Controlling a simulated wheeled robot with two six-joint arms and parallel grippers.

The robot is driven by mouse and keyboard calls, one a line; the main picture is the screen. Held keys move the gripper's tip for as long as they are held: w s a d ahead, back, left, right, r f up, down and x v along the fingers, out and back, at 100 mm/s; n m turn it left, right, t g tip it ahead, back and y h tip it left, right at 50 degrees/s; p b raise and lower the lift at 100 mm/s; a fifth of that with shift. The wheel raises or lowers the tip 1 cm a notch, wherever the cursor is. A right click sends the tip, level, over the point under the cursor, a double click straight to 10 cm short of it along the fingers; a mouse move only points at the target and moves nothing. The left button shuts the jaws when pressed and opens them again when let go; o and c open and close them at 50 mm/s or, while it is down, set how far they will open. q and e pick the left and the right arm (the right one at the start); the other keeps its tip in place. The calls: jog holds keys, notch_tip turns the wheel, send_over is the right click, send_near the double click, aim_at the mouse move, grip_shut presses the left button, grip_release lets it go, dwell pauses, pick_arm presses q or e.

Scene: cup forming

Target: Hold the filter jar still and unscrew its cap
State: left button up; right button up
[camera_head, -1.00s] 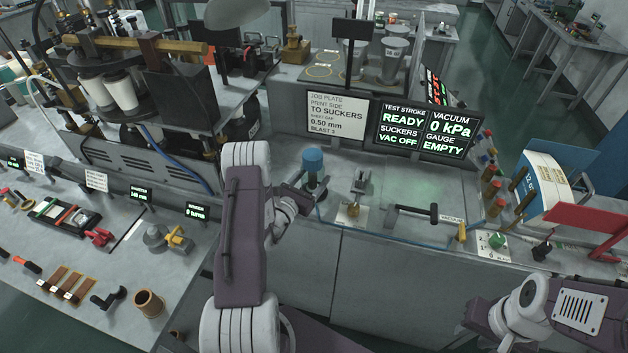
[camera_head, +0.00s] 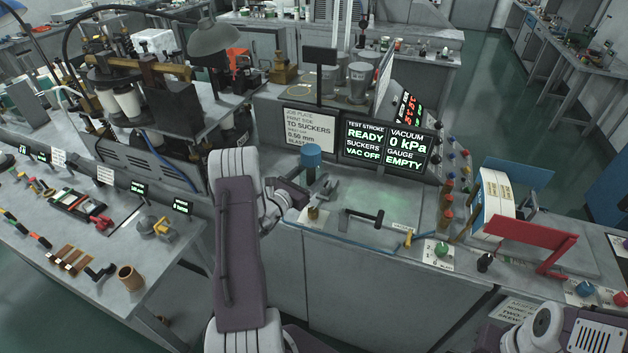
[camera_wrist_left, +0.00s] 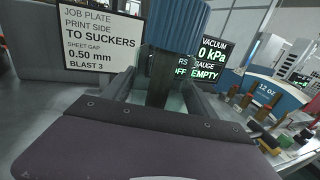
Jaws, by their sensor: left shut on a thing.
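The filter jar (camera_head: 311,176) has a blue ribbed cap (camera_head: 312,155) and stands upright in front of the job plate sign. My left gripper (camera_head: 305,190) is shut on the jar's body, below the cap. In the left wrist view, the blue cap (camera_wrist_left: 180,22) is above the fingers and the dark, partly clear body (camera_wrist_left: 160,88) is between them. Whether the jar's base touches the bench is hidden. The cap is on the jar. My right arm shows at the lower right, but its fingertips are outside the picture.
The job plate sign (camera_head: 307,127) and green-lettered screens (camera_head: 387,147) are behind. A red bracket (camera_head: 535,236) stands at the right.

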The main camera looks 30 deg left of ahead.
pick_arm(q)
jog(key=shift+r, duration=0.15)
jog(key=shift+a+f, duration=0.25)
jog(key=shift+a, duration=0.25)
jog(key=o, duration=0.9)
jog(key=shift+d+r, duration=0.1)
jog(key=shift+d, duration=0.2)
grip_shut()
jog(key=shift+a, duration=0.15)
pick_arm(e)
jog(key=shift+a+r, duration=0.15)
jog(key=shift+a, duration=0.05)
